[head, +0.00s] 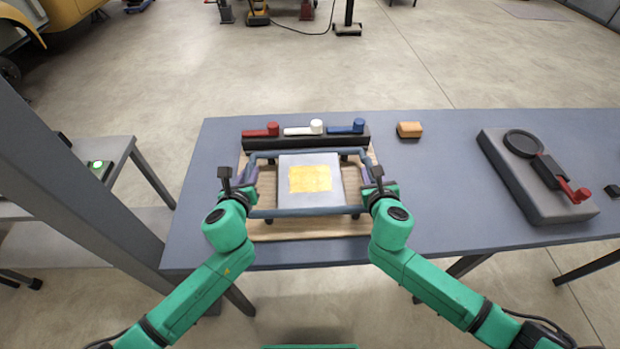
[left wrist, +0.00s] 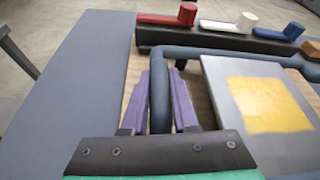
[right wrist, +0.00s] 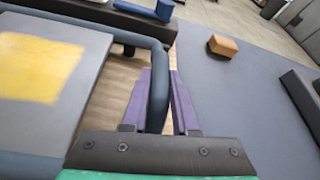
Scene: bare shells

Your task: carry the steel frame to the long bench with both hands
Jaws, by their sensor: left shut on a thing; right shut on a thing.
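The steel frame (head: 305,212) is a blue-grey tube frame with dark feet, over a wooden board (head: 290,232) on the long bench (head: 440,160). A pale panel (head: 312,201) with a yellow patch lies within it. My left gripper (head: 250,175) is shut on its left side bar, which runs between the purple fingers in the left wrist view (left wrist: 162,80). My right gripper (head: 367,174) is shut on the right side bar, also clear in the right wrist view (right wrist: 160,80). I cannot tell whether the feet touch the board.
Behind the frame stands a dark block (head: 305,142) with red, white and blue levers. An orange block (head: 409,130) sits right of it. A grey fixture (head: 545,200) with a black ring and red knob lies further right. A grey post (head: 70,180) crosses at left.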

